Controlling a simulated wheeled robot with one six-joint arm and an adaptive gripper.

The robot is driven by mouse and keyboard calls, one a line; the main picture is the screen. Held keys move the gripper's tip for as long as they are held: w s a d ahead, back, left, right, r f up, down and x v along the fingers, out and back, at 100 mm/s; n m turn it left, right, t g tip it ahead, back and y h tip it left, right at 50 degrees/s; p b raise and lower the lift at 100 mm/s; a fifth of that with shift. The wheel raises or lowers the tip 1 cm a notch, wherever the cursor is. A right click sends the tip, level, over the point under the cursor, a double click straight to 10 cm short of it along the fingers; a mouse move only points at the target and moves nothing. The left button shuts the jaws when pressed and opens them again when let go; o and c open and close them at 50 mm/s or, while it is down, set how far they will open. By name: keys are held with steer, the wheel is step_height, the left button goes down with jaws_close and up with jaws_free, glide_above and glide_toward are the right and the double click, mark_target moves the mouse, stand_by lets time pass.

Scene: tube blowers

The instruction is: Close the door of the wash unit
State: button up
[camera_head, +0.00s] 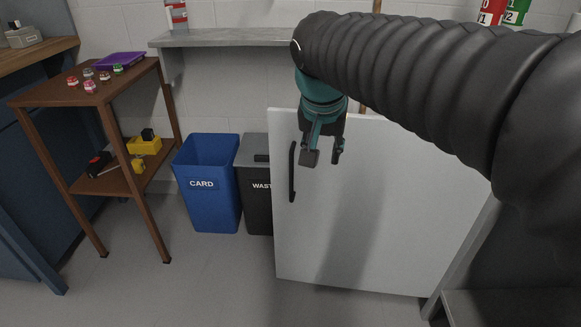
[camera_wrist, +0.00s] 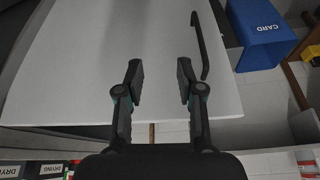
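The door (camera_head: 390,215) of the wash unit is a large white panel, standing upright in the middle of the head view and swung out from a dark space on the right. Its black vertical handle (camera_head: 292,172) is near the left edge. My gripper (camera_head: 323,158) points down by the upper part of the door, right of the handle. The wrist view shows my gripper (camera_wrist: 160,80) with its fingers apart and nothing between them. The door (camera_wrist: 80,60) lies behind the fingers there, and the handle (camera_wrist: 201,45) is beside them. I cannot tell whether the fingers touch the door.
A blue CARD bin (camera_head: 208,185) and a dark waste bin (camera_head: 256,185) stand left of the door. A brown shelf stand (camera_head: 130,93) with small items is farther left. A grey wall shelf (camera_head: 215,39) is behind. The floor (camera_head: 210,275) in front is clear.

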steer(key=m, duration=0.1)
glide_toward(291, 165)
steer(key=shift+h, duration=0.3)
steer(key=x, duration=0.4)
steer(key=b+x, duration=0.1)
steer(key=x, duration=0.6)
steer(key=shift+w+a+f+b, duration=0.1)
steer(key=shift+a+f+b, duration=0.15)
steer(key=shift+f+b, duration=0.1)
jaws_close()
